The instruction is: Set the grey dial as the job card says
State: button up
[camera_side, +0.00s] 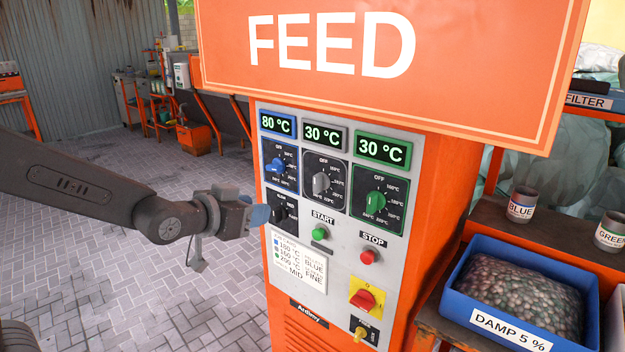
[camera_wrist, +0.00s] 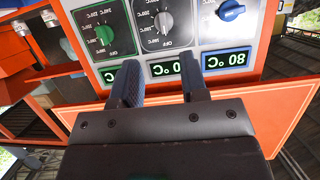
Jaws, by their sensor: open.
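The grey dial (camera_side: 321,183) sits in the middle of three dials on the orange machine's panel. Its knob stands roughly upright, near OFF, and the display (camera_side: 323,136) above it reads 30 °C. The dial also shows upside down in the wrist view (camera_wrist: 164,22). The job card (camera_side: 298,262) lies low on the panel. Its small print seems to list 180, 160 and 200 °C beside coloured dots, the middle one apparently grey. My gripper (camera_side: 261,214) is in front of the panel's left side, left of the grey dial. Its blue fingers (camera_wrist: 161,80) are apart, with nothing between them.
The blue dial (camera_side: 276,166) reads 80 °C, and the green dial (camera_side: 376,201) reads 30 °C. A small black dial (camera_side: 279,213) is near my fingers. Green START (camera_side: 320,233) and red STOP (camera_side: 370,256) buttons are below. The FEED sign (camera_side: 390,65) juts out above the panel.

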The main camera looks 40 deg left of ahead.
aim_at(315, 178)
jog(key=w+t, duration=0.1)
jog(key=w, duration=0.5)
jog(key=w+t, duration=0.1)
jog(key=w, duration=0.5)
jog(key=w+t, duration=0.1)
jog(key=w, duration=0.4)
jog(key=shift+w+a+f+t, duration=0.1)
jog(key=shift+w+f+t, duration=0.2)
jog(key=shift+w+t, duration=0.1)
grip_shut()
